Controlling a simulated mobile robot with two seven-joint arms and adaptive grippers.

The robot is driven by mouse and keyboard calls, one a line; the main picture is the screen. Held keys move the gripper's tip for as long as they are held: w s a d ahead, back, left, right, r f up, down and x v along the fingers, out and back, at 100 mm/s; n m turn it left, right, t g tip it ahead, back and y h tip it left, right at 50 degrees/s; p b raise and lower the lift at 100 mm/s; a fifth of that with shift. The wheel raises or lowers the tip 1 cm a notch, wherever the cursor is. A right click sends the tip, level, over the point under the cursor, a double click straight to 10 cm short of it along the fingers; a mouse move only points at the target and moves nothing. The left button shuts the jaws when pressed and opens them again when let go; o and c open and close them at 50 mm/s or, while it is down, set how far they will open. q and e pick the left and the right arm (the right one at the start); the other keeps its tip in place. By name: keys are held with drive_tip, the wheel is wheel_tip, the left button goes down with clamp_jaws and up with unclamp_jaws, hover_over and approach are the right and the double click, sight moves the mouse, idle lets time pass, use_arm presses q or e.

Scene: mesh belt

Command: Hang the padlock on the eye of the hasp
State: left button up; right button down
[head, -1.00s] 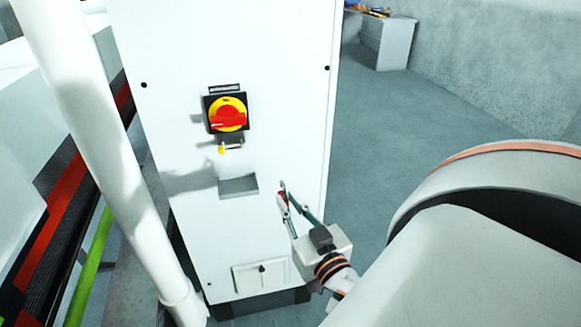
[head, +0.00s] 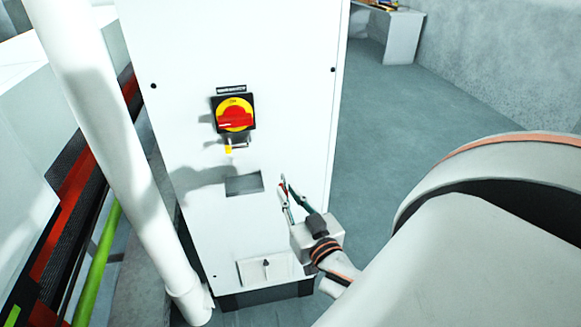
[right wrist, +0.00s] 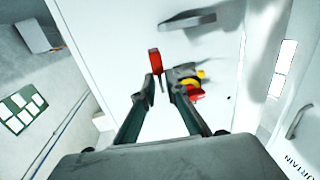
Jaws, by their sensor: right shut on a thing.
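A small red padlock (right wrist: 153,61) is at the fingertips of my right gripper (right wrist: 164,84), which is shut on it. In the head view the right gripper (head: 284,185) is in front of the white cabinet, right of and below the switch. The padlock is tiny there. The hasp (head: 238,145) is a small metal piece with a yellow part, just under the red-and-yellow rotary switch (head: 235,116). Its eye is too small to make out. The padlock is apart from the hasp in the head view. My left gripper is not in view.
The white cabinet (head: 190,55) has a shallow grey pocket (head: 244,184) left of the gripper and a panel low down. A white post (head: 112,150) stands at its left, beside a conveyor side. The floor to the right is open back to a desk (head: 402,38).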

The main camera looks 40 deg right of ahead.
sight(284, 182)
drive_tip(key=shift+m+h, duration=0.3)
drive_tip(key=shift+h, duration=0.2)
drive_tip(key=shift+w+d+r+p, duration=0.2)
drive_tip(key=shift+w+d+p, duration=0.3)
drive_tip(key=shift+w+d, duration=0.4)
drive_tip(key=shift+w+d+r+p, duration=0.2)
drive_tip(key=shift+w+d+p, duration=0.25)
drive_tip(key=shift+w+d, duration=0.45)
drive_tip(key=shift+s+d, duration=0.1)
drive_tip(key=shift+s, duration=0.05)
drive_tip(key=shift+w+a+r+p, duration=0.35)
drive_tip(key=shift+a, duration=0.2)
drive_tip(key=shift+w+a+r+p, duration=0.3)
drive_tip(key=shift+a+r+p, duration=0.05)
drive_tip(key=shift+a, duration=0.15)
drive_tip(key=w+a+r, duration=0.4)
drive_tip(key=a, duration=0.2)
drive_tip(key=shift+r, duration=0.15)
drive_tip(key=shift+a, duration=0.25)
